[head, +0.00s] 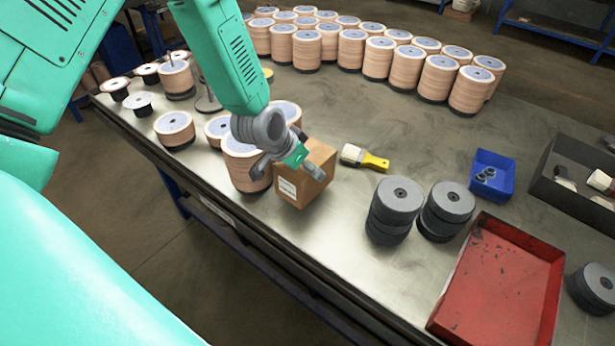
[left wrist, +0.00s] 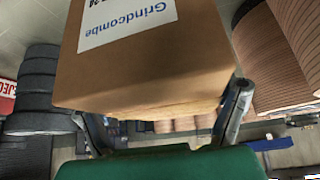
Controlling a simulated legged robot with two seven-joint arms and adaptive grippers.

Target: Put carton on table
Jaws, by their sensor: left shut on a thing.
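A brown cardboard carton (head: 304,183) with a white label is at the near edge of the metal table (head: 330,115) in the head view. My left gripper (head: 290,168) is shut on the carton from above, with a finger at its side. In the left wrist view the carton (left wrist: 150,75) fills the middle between the two fingers (left wrist: 165,125), its label reading "Grindcombe". The carton looks slightly tilted. I cannot tell whether its underside touches the table. My right gripper is not in view.
Grey disc stacks (head: 395,210), a red tray (head: 500,285) and a blue bin (head: 492,175) are farther right. The table centre is clear.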

